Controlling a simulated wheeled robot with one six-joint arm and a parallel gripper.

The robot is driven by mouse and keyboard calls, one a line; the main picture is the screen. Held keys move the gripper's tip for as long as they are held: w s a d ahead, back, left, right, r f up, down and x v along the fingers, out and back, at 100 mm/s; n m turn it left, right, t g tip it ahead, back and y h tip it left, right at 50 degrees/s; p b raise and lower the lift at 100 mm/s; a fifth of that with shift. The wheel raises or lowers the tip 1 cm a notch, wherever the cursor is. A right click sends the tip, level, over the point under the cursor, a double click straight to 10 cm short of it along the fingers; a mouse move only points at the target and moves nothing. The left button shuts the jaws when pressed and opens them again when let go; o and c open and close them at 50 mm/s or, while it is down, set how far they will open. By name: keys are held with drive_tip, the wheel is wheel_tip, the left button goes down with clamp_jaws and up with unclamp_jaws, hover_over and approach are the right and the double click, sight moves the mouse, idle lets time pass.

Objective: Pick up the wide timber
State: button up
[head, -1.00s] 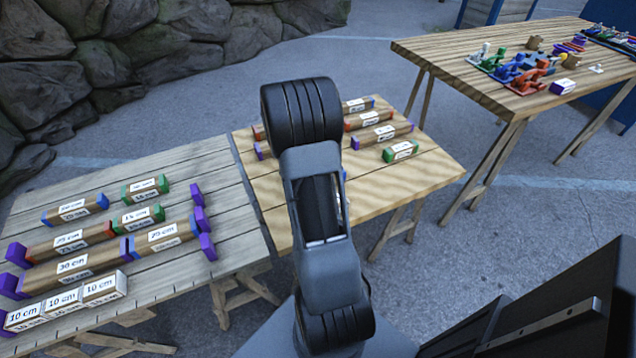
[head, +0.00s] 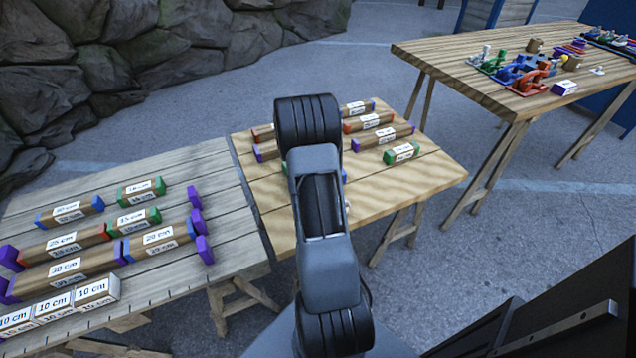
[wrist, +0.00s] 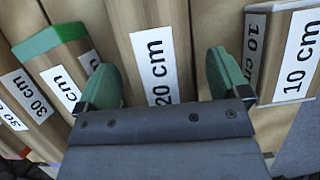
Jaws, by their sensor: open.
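In the wrist view, a broad brown timber (wrist: 147,22) with a white "20 cm" label runs between the two green fingers of my gripper (wrist: 163,62). My gripper is open, with one finger toward each long side of this timber. The frames do not clearly show whether the fingers touch it or how deep they reach. Its ends are out of the wrist view. In the head view, my arm covers part of the middle table (head: 385,200), and my gripper is hidden there.
A green-ended timber (wrist: 55,60) lies close left of the fingers, and a 10 cm block (wrist: 292,55) stands close right. Several timbers, one green-ended (head: 401,153), lie on the middle table. The left table (head: 215,175) holds more. A far table (head: 450,65) carries small coloured items.

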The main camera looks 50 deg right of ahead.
drive_tip(key=shift+d+f, duration=0.15)
drive_tip(key=shift+f, duration=0.25)
drive_tip(key=shift+c, duration=0.3)
drive_tip(key=c, duration=1.1)
